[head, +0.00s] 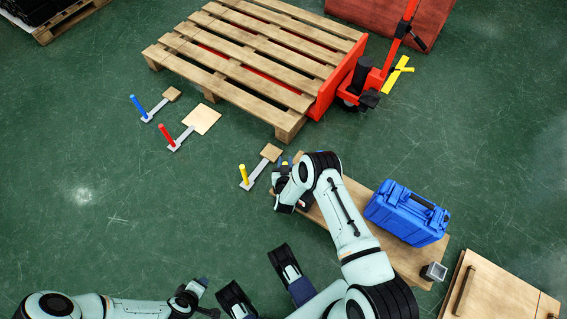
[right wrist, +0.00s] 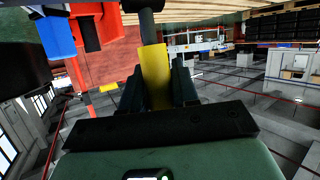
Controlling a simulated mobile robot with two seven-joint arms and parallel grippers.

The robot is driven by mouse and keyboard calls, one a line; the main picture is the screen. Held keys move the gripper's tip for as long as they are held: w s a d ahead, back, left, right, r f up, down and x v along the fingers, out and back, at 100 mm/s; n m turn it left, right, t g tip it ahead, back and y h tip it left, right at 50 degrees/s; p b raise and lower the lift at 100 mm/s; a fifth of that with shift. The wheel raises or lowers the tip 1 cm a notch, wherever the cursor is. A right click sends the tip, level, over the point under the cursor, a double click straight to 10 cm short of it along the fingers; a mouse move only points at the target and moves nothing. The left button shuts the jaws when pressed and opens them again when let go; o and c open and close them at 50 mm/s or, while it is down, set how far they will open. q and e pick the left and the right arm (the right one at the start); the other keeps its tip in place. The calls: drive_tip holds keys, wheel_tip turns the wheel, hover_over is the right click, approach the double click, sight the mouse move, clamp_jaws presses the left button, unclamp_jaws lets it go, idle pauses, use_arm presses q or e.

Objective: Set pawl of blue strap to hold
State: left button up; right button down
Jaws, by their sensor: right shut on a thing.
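Three small levers on flat grey plates with wooden pads lie on the green floor in the head view: a blue one (head: 138,107), a red one (head: 166,135) and a yellow one (head: 243,174). My right gripper (head: 282,184) is low beside the wooden board, to the right of the yellow lever and apart from the blue one. In the right wrist view its dark fingers are shut on a yellow piece (right wrist: 155,75). I cannot tell which part this is. No blue strap or pawl can be made out clearly. My left gripper (head: 197,298) is at the bottom; its jaws are unclear.
A blue case (head: 407,212) stands on a wooden board (head: 398,250) right of my right arm. A wooden pallet (head: 235,85) sits on a red pallet jack (head: 366,82) at the top. Floor at the left is free.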

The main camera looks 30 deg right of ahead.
drive_tip(key=shift+w+d+m+g+y, duration=0.25)
drive_tip(key=shift+d+m+g+y, duration=0.2)
drive_tip(key=shift+d+y, duration=0.25)
drive_tip(key=shift+w+d+f+g+y, duration=0.1)
drive_tip(key=shift+d+f+g+y, duration=0.05)
drive_tip(key=shift+d+g+y, duration=0.15)
drive_tip(key=shift+w+d+f+m+g+y, duration=0.25)
drive_tip(key=shift+d+m+g+y, duration=0.15)
drive_tip(key=shift+y, duration=0.2)
use_arm(q)
drive_tip(key=shift+s+f+b, duration=0.3)
drive_tip(key=shift+f+b, duration=0.05)
drive_tip(key=shift+f, duration=0.05)
use_arm(e)
drive_tip(key=shift+d+f+g+y, duration=0.2)
drive_tip(key=shift+g+y, duration=0.05)
drive_tip(key=shift+y, duration=0.15)
use_arm(q)
drive_tip(key=shift+a, duration=0.1)
use_arm(e)
drive_tip(key=c, duration=0.9)
unclamp_jaws()
